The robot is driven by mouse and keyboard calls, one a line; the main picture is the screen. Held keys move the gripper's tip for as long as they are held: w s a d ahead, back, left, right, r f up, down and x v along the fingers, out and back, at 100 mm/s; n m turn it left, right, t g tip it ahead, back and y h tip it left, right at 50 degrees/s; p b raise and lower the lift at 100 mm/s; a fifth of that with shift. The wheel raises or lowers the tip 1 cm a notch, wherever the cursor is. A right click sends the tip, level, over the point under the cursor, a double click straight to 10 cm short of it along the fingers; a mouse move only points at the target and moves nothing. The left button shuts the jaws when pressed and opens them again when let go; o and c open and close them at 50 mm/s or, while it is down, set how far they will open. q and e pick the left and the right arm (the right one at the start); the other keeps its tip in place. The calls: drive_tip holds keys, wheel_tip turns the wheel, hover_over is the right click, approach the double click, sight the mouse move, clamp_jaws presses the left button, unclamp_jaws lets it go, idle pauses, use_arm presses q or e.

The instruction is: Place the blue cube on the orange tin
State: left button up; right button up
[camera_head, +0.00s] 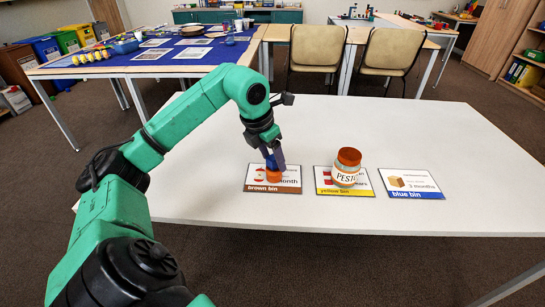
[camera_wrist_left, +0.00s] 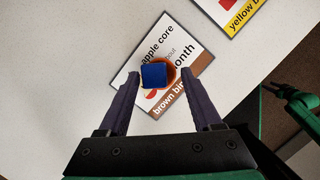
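The small blue cube (camera_head: 270,161) appears to rest on top of the orange tin (camera_head: 273,176), which stands on the brown bin card. In the left wrist view the cube (camera_wrist_left: 154,75) covers much of the tin's top, a little to the left, and the orange rim (camera_wrist_left: 172,72) shows at its right. My left gripper (camera_head: 275,155) is right at the cube, pointing down. In the left wrist view its fingers (camera_wrist_left: 165,75) are spread on both sides of the cube and tin, with gaps to the cube.
The brown bin card (camera_head: 272,189), yellow bin card (camera_head: 330,190) and blue bin card (camera_head: 412,184) lie in a row on the white table (camera_head: 430,140). A pesto jar (camera_head: 347,168) stands on the yellow card. The table's right side and back are clear.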

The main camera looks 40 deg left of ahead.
use_arm(q)
drive_tip(key=shift+r, duration=0.1)
use_arm(e)
drive_tip(key=shift+r, duration=0.1)
use_arm(q)
drive_tip(key=p+v, duration=0.3)
drive_tip(key=v, duration=0.9)
use_arm(e)
drive_tip(key=s, duration=0.3)
drive_tip(key=s+d, duration=0.1)
drive_tip(key=s, duration=0.1)
drive_tip(key=shift+s+d, duration=0.1)
drive_tip(key=shift+s, duration=0.3)
drive_tip(key=shift+r, duration=0.1)
